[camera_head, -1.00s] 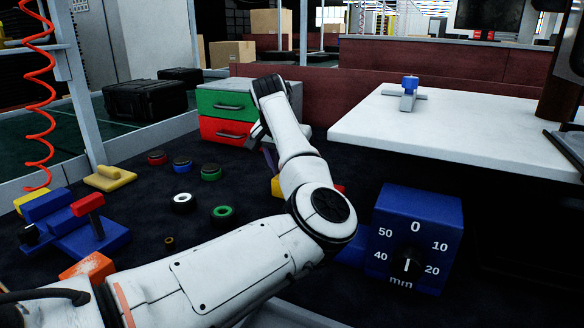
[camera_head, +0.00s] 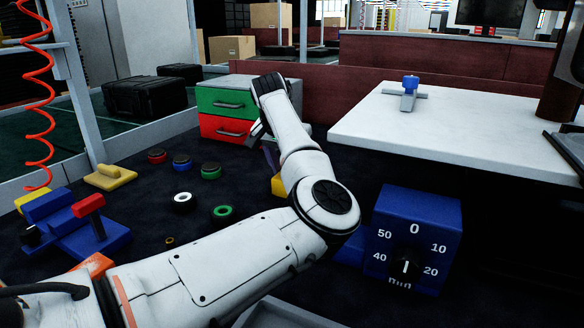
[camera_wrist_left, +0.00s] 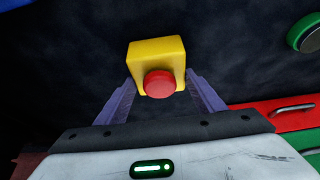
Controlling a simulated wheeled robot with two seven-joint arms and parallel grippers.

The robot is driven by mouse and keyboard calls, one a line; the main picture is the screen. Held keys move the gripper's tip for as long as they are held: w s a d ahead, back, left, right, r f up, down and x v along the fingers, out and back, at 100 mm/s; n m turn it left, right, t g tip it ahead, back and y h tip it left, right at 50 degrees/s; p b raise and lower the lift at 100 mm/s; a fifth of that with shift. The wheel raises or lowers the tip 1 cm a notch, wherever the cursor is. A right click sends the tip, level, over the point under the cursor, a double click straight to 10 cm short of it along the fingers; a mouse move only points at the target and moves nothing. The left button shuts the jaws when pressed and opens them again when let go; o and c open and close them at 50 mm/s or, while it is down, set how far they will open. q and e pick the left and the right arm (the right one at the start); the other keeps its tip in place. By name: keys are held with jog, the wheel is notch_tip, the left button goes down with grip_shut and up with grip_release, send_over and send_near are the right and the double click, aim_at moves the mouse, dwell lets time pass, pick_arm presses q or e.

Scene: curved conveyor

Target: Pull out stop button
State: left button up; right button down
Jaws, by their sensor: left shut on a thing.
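The stop button is a red round knob (camera_wrist_left: 159,84) on a yellow box (camera_wrist_left: 157,52), seen in the left wrist view. My left gripper (camera_wrist_left: 160,80) has its two purple fingers on either side of the red knob and is shut on it. In the head view, part of the yellow box (camera_head: 278,185) shows beside my left arm, which hides the knob. Only a bit of a purple finger shows there. My right gripper is not in view.
A green and red drawer unit (camera_head: 228,105) stands behind the gripper. Several round buttons, including a green one (camera_head: 223,213), lie left of my arm. A blue dial box (camera_head: 412,215) stands to the right, below a white tabletop (camera_head: 450,120).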

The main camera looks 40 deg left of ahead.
pick_arm(q)
jog(key=shift+w+a+r+p, duration=0.15)
jog(key=shift+r+p, duration=0.3)
jog(key=shift+r, duration=0.4)
jog(key=shift+a+r+p, duration=0.15)
jog(key=shift+r+p, duration=0.25)
jog(key=shift+r, duration=0.45)
jog(key=o, duration=0.8)
jog(key=shift+t, duration=0.3)
jog(key=o, duration=0.4)
jog(key=shift+s+d+r, duration=0.2)
jog(key=shift+s+r, duration=0.05)
jog(key=shift+r, duration=0.05)
jog(key=o, duration=0.3)
jog(key=shift+f, duration=0.2)
jog(key=shift+o, duration=0.2)
jog(key=shift+f, duration=0.15)
jog(key=shift+d+r+p, duration=0.15)
jog(key=shift+r+p, duration=0.95)
jog(key=shift+r, duration=0.3)
notch_tip(320, 180, up, 4)
jog(key=p, duration=0.3)
jog(key=shift+w+r, duration=0.1)
jog(key=shift+w, duration=0.05)
